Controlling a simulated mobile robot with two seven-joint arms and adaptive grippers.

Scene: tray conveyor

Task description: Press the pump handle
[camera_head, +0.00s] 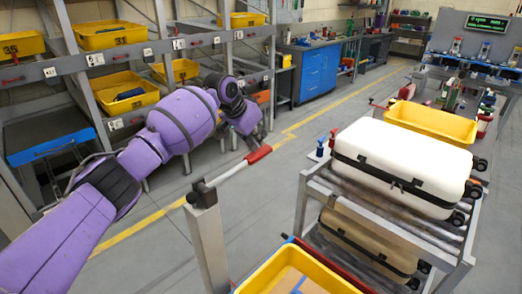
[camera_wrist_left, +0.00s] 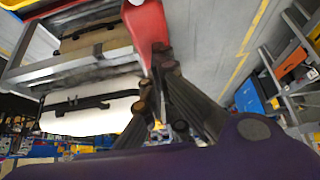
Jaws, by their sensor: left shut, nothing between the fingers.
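The pump handle is a grey lever with a red grip (camera_head: 258,154), angled up to the right from the top of a grey post (camera_head: 208,245) in the head view. My left gripper (camera_head: 254,142) is shut and empty, with its fingertips pointing down just above the red grip. In the left wrist view, the red grip (camera_wrist_left: 146,25) lies right at the fingertips of my left gripper (camera_wrist_left: 158,52). I cannot tell whether they touch. My right gripper is in neither view.
Right of the handle stands a metal roller rack (camera_head: 312,185) with a white case (camera_head: 400,165) on top and a tan case (camera_head: 365,240) below. A yellow tray (camera_head: 345,286) is in front. Shelves with yellow bins (camera_head: 110,35) stand at left. Floor behind the handle is clear.

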